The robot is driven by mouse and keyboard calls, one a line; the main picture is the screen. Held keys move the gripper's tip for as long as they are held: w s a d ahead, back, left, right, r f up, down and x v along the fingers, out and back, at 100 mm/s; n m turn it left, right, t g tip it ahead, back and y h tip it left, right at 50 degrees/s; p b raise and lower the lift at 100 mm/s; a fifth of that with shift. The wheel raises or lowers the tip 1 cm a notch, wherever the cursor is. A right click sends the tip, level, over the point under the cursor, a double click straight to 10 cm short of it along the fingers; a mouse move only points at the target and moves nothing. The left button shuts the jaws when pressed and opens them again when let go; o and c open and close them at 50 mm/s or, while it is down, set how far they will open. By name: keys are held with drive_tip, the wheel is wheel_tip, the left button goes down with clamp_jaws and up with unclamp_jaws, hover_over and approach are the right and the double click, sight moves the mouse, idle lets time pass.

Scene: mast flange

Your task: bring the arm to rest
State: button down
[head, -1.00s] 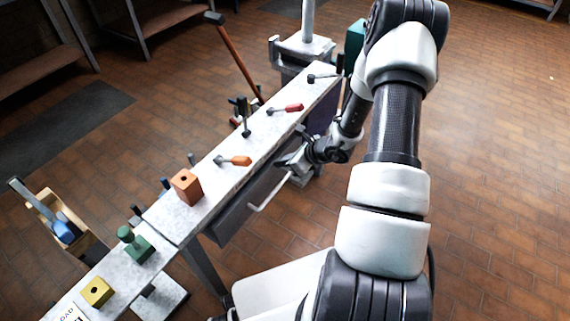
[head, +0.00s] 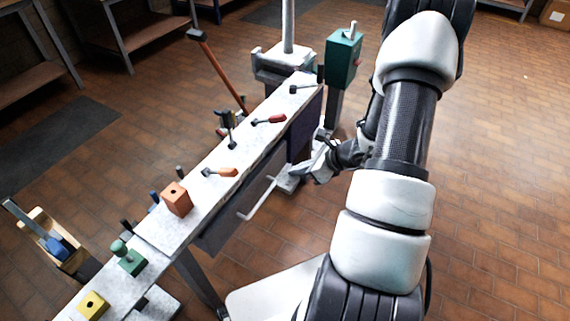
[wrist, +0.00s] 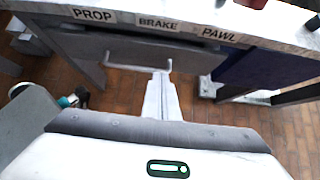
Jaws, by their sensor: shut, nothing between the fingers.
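My gripper (head: 312,172) is beside the right side of the long grey bench (head: 205,205), just below the level of its top. Its fingers are shut and empty. In the wrist view my gripper (wrist: 161,95) points at the bench's front, where a drawer handle (wrist: 140,67) shows beyond the fingertips. The fingers look apart from the bench in the head view. My arm reaches from the lower right up and back toward the bench.
The bench carries an orange block (head: 177,199), an orange-handled lever (head: 220,172), a red-handled lever (head: 268,120), a green block (head: 131,258) and a yellow block (head: 92,305). A green box (head: 343,58) on a post stands behind. The floor (head: 500,200) to the right is clear.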

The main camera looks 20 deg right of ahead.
drive_tip(key=shift+s+r, duration=0.1)
drive_tip(key=shift+s, duration=0.05)
drive_tip(key=s+a+r+n+g+p, duration=0.1)
drive_tip(key=a+r+n, duration=0.35)
drive_tip(key=r, duration=0.35)
drive_tip(key=s+a+r+n+g+p, duration=0.1)
drive_tip(key=a+r+n, duration=0.3)
drive_tip(key=r+n, duration=0.25)
drive_tip(key=s+a+r+n+g, duration=0.15)
drive_tip(key=a+r+n, duration=0.25)
drive_tip(key=r, duration=0.4)
drive_tip(key=s+a+r+n+t+h+b, duration=0.1)
drive_tip(key=s+r+n+h, duration=0.2)
drive_tip(key=s+r+n, duration=0.4)
drive_tip(key=s+a+r+n+t+h+b, duration=0.15)
drive_tip(key=s+r+n, duration=0.25)
drive_tip(key=s+n, duration=0.4)
wheel_tip(320, 180, up, 23)
drive_tip(key=m+p, duration=0.1)
drive_tip(key=p, duration=2.2)
drive_tip(key=shift+s+d+g+h, duration=0.25)
drive_tip(key=shift+s+g+h, duration=0.05)
drive_tip(key=shift+s+h, duration=0.05)
